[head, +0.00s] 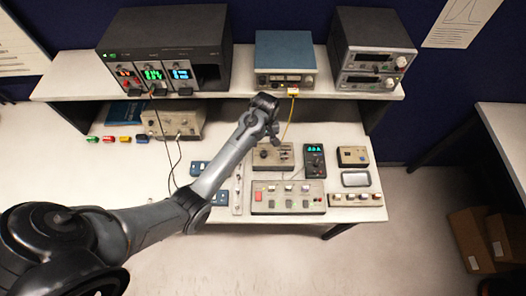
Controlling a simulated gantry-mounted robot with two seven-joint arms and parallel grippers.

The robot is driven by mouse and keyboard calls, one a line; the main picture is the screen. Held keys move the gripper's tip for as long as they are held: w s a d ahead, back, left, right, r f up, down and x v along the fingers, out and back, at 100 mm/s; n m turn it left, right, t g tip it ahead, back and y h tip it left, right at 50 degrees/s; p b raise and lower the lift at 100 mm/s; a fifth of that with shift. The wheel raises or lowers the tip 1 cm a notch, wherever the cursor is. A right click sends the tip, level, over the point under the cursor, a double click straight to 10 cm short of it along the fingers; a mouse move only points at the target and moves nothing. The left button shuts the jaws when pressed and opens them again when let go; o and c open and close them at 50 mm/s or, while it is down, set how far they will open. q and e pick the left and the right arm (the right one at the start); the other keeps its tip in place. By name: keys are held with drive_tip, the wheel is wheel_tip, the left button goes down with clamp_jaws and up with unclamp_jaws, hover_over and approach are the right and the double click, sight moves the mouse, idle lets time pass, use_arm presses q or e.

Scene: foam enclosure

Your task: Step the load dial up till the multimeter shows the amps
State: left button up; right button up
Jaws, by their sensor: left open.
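The multimeter (314,161) is a dark handheld unit with a lit green display, lying on the bench right of centre. The digits are too small to read. Left of it sits a beige box (273,163) with knobs, which looks like the load box; its dial is partly hidden by my gripper and cannot be made out clearly. My left gripper (272,138) is open above the back edge of this box. I cannot tell whether its fingers touch a knob. My right gripper is not in view.
A beige panel with switches (288,198) lies in front, with a smaller switch strip (355,199) to its right. A shelf (225,90) behind carries instruments, including a blue-topped supply (285,55). A yellow cable (289,118) hangs close to my gripper. The bench's left part is mostly clear.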

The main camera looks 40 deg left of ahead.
sight(264, 153)
use_arm(q)
drive_tip(key=f, duration=1)
drive_tip(key=shift+w, duration=0.25)
clamp_jaws()
drive_tip(key=shift+p, duration=0.3)
